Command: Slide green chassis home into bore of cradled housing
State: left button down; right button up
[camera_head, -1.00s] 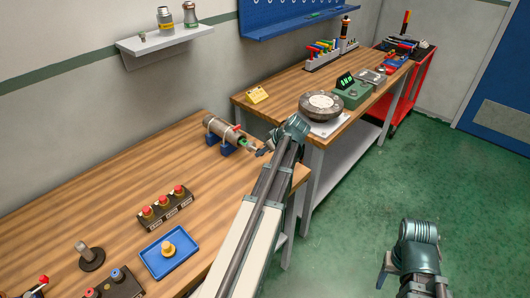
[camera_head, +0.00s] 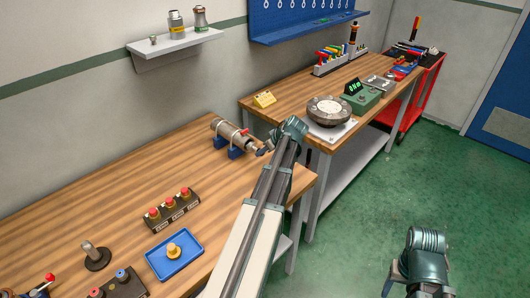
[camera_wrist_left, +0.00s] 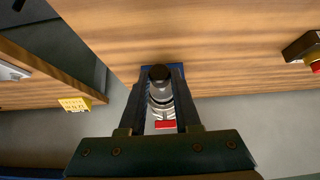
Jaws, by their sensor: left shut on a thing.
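The housing (camera_head: 228,130) is a grey-brown cylinder lying on its side in the blue cradle (camera_head: 236,154), at the far right of the near bench. My left gripper (camera_head: 262,150) is at its right-hand end, shut on the chassis's silver end (camera_head: 252,144). In the left wrist view, the fingers (camera_wrist_left: 162,78) close around a dark-tipped, silver-ringed end (camera_wrist_left: 160,97), with a red part beyond. No green of the chassis shows now; how deep it sits in the bore is hidden. My right gripper (camera_head: 393,284) is low at the right, its fingers unclear.
A button box (camera_head: 171,208), blue tray (camera_head: 174,254) and dark stand (camera_head: 95,256) are on the near bench. A second bench behind holds a round device (camera_head: 328,111) and green meter (camera_head: 361,98). Bare wood lies left of the cradle.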

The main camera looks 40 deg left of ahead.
aim_at(255, 147)
pick_arm(q)
jog(key=shift+a, duration=0.2)
dwell(0.5)
jog(key=shift+w+a, duration=0.15)
jog(key=shift+a, duration=1.6)
jog(key=c, duration=0.5)
grip_release()
jog(key=shift+c, duration=0.2)
jog(key=p+v, duration=1)
jog(key=v, duration=0.4)
jog(key=shift+p, duration=0.35)
jog(key=shift+f, duration=0.1)
